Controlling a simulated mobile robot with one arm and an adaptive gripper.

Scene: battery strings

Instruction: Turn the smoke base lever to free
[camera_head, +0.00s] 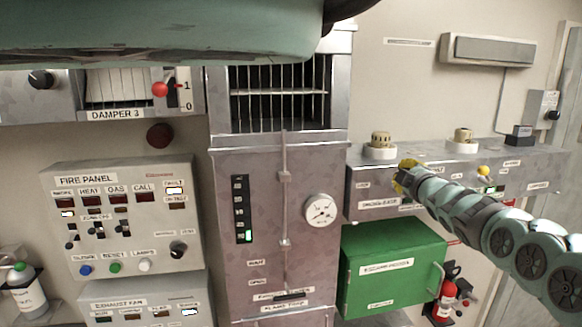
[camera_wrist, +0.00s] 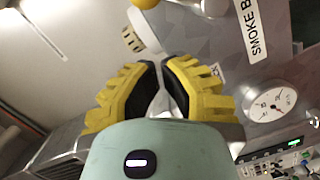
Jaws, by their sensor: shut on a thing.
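My gripper (camera_head: 405,176) is at the left part of the grey box (camera_head: 362,180) on the right wall, above a label that appears to read smoke base (camera_head: 380,203). In the wrist view my gripper (camera_wrist: 162,92) has its yellow fingers with black pads nearly together. A narrow pale piece shows between them, which I take to be the smoke base lever. Most of it is hidden by the fingers, so its setting cannot be read. The partly cut label (camera_wrist: 253,30) starting "SMOKE B" is beside the fingers.
Two detector heads (camera_head: 380,146) (camera_head: 463,142) stand on the box top. A yellow knob (camera_head: 484,171) is right of my gripper. A green cabinet (camera_head: 392,265) hangs below, with a red extinguisher (camera_head: 446,300) beside it. A gauge (camera_head: 320,210) is on the column to the left.

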